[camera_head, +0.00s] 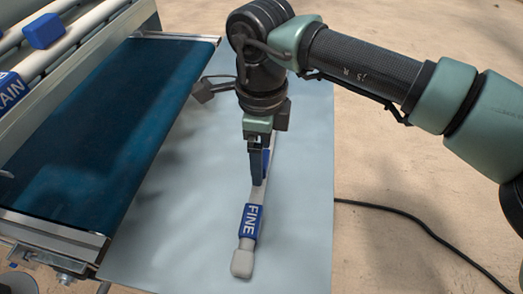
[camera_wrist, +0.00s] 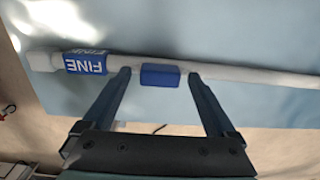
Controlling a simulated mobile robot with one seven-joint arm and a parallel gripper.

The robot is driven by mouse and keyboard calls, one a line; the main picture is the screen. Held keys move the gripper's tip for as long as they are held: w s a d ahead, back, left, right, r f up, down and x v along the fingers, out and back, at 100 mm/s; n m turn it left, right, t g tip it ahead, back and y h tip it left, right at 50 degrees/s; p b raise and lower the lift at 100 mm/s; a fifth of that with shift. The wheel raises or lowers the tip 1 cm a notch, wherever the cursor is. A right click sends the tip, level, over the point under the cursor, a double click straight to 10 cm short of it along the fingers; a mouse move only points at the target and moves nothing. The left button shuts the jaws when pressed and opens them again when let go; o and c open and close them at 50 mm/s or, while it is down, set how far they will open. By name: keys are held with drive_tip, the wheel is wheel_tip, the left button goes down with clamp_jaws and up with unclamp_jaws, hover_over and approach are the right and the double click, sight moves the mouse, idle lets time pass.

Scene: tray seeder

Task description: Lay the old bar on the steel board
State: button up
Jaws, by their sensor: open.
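A pale grey bar (camera_head: 246,244) with a blue label reading FINE appears to lie lengthwise on the light blue-grey steel board (camera_head: 180,225). Its rounded end is towards the front of the head view. The bar (camera_wrist: 225,74) crosses the wrist view, with a blue block (camera_wrist: 160,75) on its middle. My gripper (camera_head: 258,178) is low over the bar, pointing down. In the wrist view my gripper (camera_wrist: 157,74) is open, with one finger on each side of the blue block and a gap to it. Whether the fingertips touch the bar cannot be told.
A machine with a dark blue belt (camera_head: 110,120) in a metal frame stands left of the board. Above it are pale rails with a blue block (camera_head: 42,31) and a partly cut-off label (camera_head: 10,92). A black cable (camera_head: 420,222) runs over the floor at right.

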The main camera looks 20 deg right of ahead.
wheel_tip(320, 180, up, 12)
drive_tip(key=p, duration=0.2)
drive_tip(key=shift+r, duration=0.1)
idle(0.6)
